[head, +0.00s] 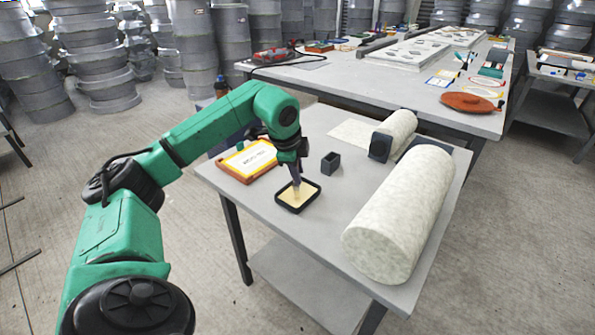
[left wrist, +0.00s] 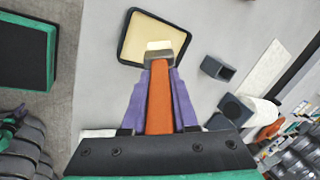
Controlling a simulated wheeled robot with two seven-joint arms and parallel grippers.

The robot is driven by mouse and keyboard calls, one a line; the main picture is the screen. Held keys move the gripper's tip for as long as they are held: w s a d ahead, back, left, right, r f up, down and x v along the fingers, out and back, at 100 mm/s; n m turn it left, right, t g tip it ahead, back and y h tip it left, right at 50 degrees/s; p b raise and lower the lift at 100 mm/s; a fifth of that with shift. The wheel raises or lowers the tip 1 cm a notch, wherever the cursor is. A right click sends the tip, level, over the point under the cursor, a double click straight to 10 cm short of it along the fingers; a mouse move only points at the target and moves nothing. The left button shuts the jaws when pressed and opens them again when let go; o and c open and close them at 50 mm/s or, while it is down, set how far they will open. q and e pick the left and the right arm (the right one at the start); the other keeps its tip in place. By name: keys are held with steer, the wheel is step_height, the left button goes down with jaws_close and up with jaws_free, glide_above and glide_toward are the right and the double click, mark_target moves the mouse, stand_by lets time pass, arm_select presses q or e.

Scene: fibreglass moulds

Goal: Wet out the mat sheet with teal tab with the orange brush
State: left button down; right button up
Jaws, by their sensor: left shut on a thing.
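My left gripper (head: 295,176) points down over a small black-rimmed tray (head: 312,203) with pale yellow contents on the near table. It is shut on the orange brush (left wrist: 160,100). The left wrist view shows the orange handle between purple fingers, a grey ferrule and cream bristles over the tray (left wrist: 125,50). The bristles are at or just above the yellow surface; I cannot tell if they touch. On the far table, a teal patch (head: 490,71) lies among pale sheets with coloured edges; whether it is the mat sheet's tab is unclear. My right gripper is out of view.
The near table (head: 270,225) also holds a large pale roll (head: 400,215), a smaller roll (head: 398,128), a dark open box (head: 332,163) and an orange-framed label board (head: 248,160).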

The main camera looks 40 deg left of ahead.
arm_select(q)
steer(key=shift+f, duration=0.15)
step_height(320, 180, up, 7)
steer(key=p, duration=0.6)
stand_by(0.4)
stand_by(0.4)
